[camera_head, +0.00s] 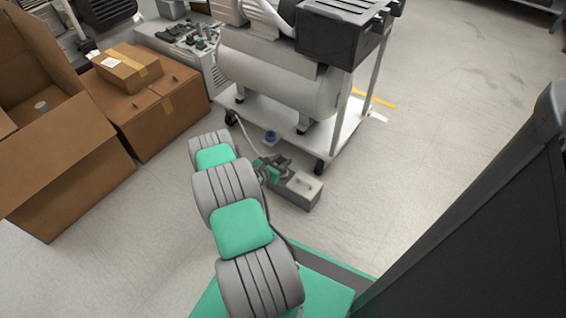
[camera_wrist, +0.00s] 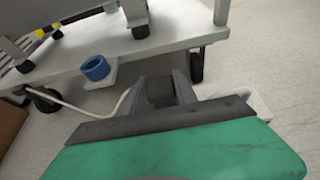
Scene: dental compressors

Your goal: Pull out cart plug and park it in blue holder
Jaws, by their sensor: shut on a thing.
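My gripper (camera_head: 280,170) is low over the floor beside a grey outlet box (camera_head: 298,191). In the wrist view my gripper's fingers (camera_wrist: 163,92) are closed on a dark block, which appears to be the cart plug (camera_wrist: 160,92). A pale cable (camera_wrist: 85,110) runs from the cart side to it. I cannot tell whether the plug sits in the outlet box or is clear of it.
The wheeled compressor cart (camera_head: 345,128) stands just beyond my gripper, with a large tank (camera_head: 285,85) on it. Cardboard boxes (camera_head: 150,115) stand at the left. A dark panel (camera_head: 480,240) fills the right foreground. Floor right of the cart is clear.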

